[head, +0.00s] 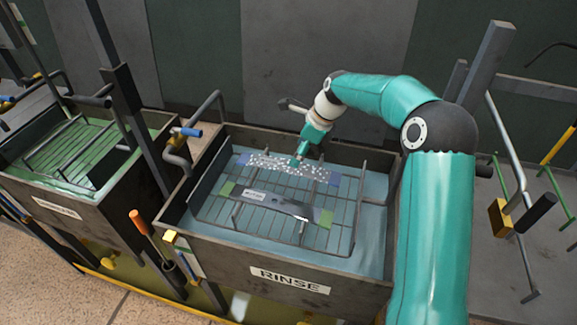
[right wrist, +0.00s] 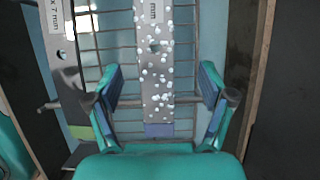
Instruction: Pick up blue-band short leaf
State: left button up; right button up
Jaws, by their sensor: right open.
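The blue-band leaf (head: 290,168) is a flat grey strip speckled with white droplets or foam, with blue bands near its ends. It lies on the wire rack (head: 222,213) in the tank marked RINSE. In the right wrist view the same leaf (right wrist: 154,70) runs between my open fingers, its blue band near the palm. My right gripper (head: 300,157) is over the leaf's middle; it also shows in the right wrist view (right wrist: 160,95), open and empty. I cannot tell how close the fingertips are to the leaf. My left gripper is not in view.
A green-band leaf (head: 272,204) lies on the same rack, nearer the front, and shows at left in the right wrist view (right wrist: 68,55). The RINSE tank's walls (head: 220,246) surround the rack. A second tank (head: 92,225) with a rack stands to the left.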

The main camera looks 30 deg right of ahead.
aim_at(288, 167)
jog(key=x, duration=0.2)
jog(key=p+x, duration=0.1)
jog(key=x, duration=0.1)
jog(key=shift+a+f, duration=0.2)
jog(key=shift+a, duration=0.2)
jog(key=shift+w+f, duration=0.15)
jog(key=shift+f, duration=0.3)
grip_shut()
jog(key=shift+w+r, duration=0.1)
jog(key=shift+r, duration=0.05)
